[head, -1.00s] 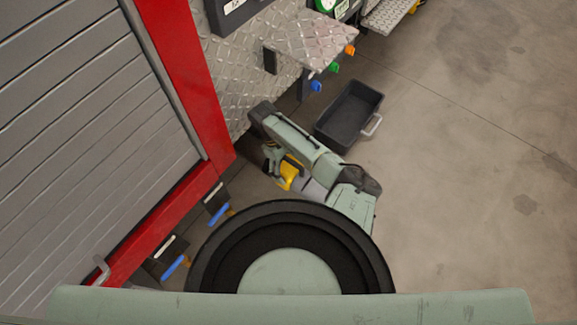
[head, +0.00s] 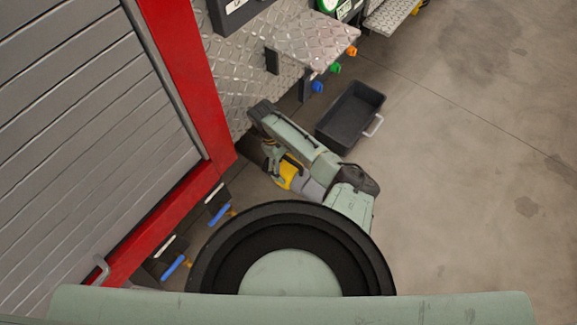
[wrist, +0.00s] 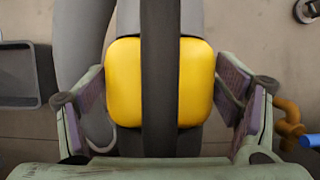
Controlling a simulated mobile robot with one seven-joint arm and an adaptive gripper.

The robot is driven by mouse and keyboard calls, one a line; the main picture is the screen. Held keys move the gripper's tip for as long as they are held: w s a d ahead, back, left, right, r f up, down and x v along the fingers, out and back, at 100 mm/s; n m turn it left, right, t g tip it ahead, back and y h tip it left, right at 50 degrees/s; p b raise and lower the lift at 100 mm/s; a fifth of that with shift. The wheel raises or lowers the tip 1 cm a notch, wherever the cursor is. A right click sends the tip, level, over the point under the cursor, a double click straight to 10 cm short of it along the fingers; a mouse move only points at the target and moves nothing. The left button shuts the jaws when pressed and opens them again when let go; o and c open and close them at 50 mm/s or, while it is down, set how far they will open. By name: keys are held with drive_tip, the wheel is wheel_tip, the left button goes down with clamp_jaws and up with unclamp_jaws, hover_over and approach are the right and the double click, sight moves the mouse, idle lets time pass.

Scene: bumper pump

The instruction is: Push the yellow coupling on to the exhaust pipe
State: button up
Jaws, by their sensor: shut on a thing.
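The yellow coupling (wrist: 122,82) is in the middle of the wrist view, a rounded block with a dark vertical band across its front. My gripper (wrist: 160,76) has one finger on each side of it and is shut on it. A bit of yellow (head: 287,172) shows beside my arm in the head view, where my gripper (head: 272,158) is mostly covered by the arm. A grey hose-like tube (wrist: 82,35) runs behind the coupling and curves down on its left. I cannot make out the exhaust pipe or whether the coupling touches it.
A red-framed shutter (head: 180,70) and a tread-plate wall stand left of my arm. A dark bin (head: 350,112) lies on the floor beyond the arm. Blue-handled valves (head: 220,214) stick out low by the red frame. The floor at the right is clear.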

sight(291, 160)
drive_tip(key=o, duration=1.8)
drive_tip(key=shift+a, duration=0.1)
drive_tip(key=shift+o, duration=0.2)
wheel_tip(291, 160, up, 10)
drive_tip(key=shift+f, duration=0.2)
drive_tip(key=shift+r, duration=0.25)
